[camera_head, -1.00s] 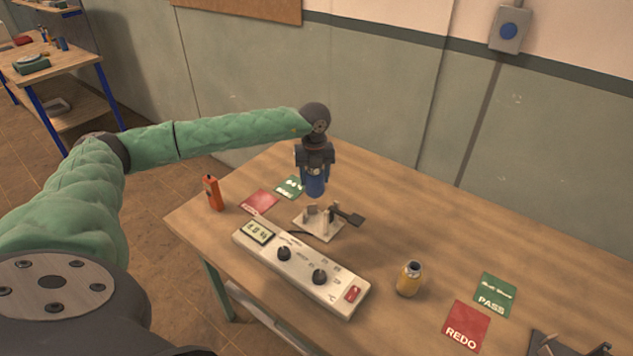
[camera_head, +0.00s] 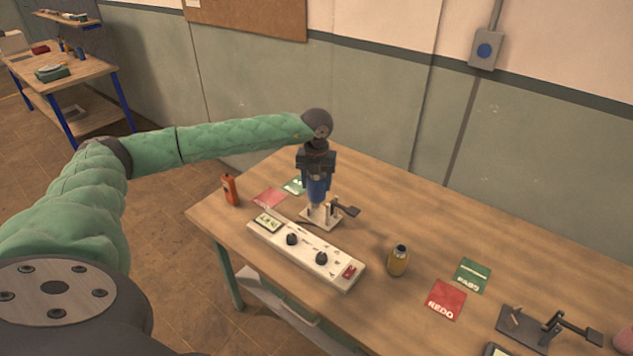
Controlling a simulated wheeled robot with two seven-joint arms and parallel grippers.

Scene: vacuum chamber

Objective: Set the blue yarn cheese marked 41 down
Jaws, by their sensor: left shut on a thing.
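The blue yarn cheese (camera_head: 317,190) is upright in my left gripper (camera_head: 317,176), which points straight down and is shut on it. Its mark cannot be read at this size. The cheese hangs over the near-left fixture (camera_head: 323,219), a pale plate with small posts and a dark lever. Its lower end overlaps the fixture in the picture; I cannot tell whether it touches. A red card (camera_head: 269,197) and a partly hidden green card (camera_head: 294,186) lie to the left of it. My right gripper is not in view.
A white meter box (camera_head: 305,252) with knobs lies in front of the fixture. An orange tool (camera_head: 230,189) stands at the left edge.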

